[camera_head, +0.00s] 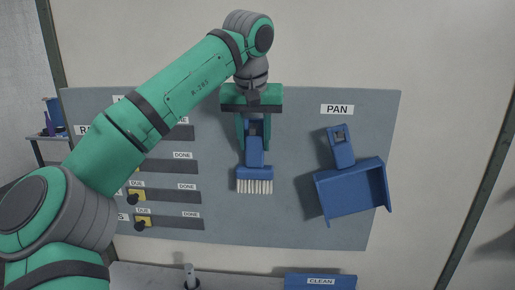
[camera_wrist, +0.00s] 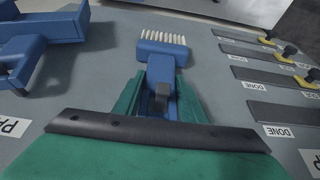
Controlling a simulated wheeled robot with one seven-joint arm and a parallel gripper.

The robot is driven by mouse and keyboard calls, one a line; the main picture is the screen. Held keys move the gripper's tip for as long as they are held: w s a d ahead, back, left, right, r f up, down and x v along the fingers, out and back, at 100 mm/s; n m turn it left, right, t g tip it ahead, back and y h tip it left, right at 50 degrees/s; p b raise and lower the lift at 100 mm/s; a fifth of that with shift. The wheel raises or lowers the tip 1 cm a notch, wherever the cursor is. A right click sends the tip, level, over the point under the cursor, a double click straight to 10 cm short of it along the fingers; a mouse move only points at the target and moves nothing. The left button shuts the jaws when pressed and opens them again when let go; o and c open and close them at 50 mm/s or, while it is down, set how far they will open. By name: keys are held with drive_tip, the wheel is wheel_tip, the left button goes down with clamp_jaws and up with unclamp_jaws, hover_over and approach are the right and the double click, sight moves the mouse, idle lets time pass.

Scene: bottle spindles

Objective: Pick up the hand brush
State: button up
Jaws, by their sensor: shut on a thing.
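The hand brush (camera_head: 255,172) is blue with pale bristles pointing down. It is in front of the grey wall board, left of the dustpan. My gripper (camera_head: 254,138) is green and is shut on the brush's handle from above. In the wrist view the brush (camera_wrist: 162,48) extends away from my gripper (camera_wrist: 160,95), its bristles at the far end. The upper end of the handle is partly hidden by my gripper. I cannot tell whether the brush touches the board.
A blue dustpan (camera_head: 350,190) hangs on the board (camera_head: 290,225) under a PAN label (camera_head: 337,109). Dark slots with DONE labels and yellow-and-black sliders (camera_head: 137,195) are at left. A blue CLEAN bin (camera_head: 320,281) stands below on a ledge.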

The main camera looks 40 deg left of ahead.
drive_tip(key=shift+s+r, duration=0.1)
drive_tip(key=shift+r, duration=0.2)
drive_tip(key=s+d, duration=0.9)
drive_tip(key=s, duration=0.6)
drive_tip(key=shift+d, duration=0.2)
